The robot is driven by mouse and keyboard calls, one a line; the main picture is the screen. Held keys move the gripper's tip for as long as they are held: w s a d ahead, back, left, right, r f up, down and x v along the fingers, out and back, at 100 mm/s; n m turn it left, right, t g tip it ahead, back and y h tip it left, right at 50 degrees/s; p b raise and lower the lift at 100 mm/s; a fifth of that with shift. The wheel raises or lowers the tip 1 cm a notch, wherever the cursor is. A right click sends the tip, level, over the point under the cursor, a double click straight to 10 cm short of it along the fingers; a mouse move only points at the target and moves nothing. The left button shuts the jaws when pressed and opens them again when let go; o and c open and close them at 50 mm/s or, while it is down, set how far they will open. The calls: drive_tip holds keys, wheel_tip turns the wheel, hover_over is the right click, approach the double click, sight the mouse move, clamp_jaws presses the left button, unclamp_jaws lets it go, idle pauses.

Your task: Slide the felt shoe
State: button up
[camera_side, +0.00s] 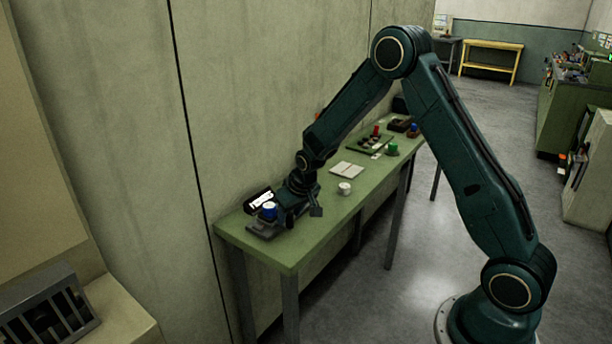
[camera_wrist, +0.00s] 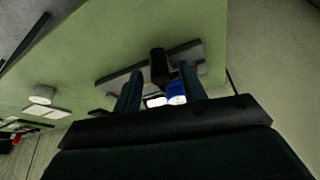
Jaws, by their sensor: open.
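My gripper (camera_side: 297,207) is low over the near end of the green table (camera_side: 325,205). In the wrist view its two fingers (camera_wrist: 158,92) are apart, so it is open. A dark grey flat base (camera_side: 262,232) lies at that table end, and it also shows in the wrist view (camera_wrist: 117,84). A black upright post (camera_wrist: 158,66) stands on it, between the fingers in the picture. A blue cylinder with a white top (camera_side: 270,207) is beside the post; the wrist view shows it (camera_wrist: 176,90) close to the right finger. I cannot tell which part is the felt shoe.
A black and white item (camera_side: 258,199) is behind the blue cylinder. A white round cup (camera_side: 345,188) and a pale flat pad (camera_side: 347,170) lie farther along the table. Beyond are a dark tray (camera_side: 367,144) and a green cylinder (camera_side: 392,150). The wall runs along the table's back.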

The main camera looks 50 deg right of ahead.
drive_tip(key=shift+w+d+f, duration=0.1)
drive_tip(key=shift+w+f, duration=0.1)
drive_tip(key=shift+f, duration=0.45)
clamp_jaws()
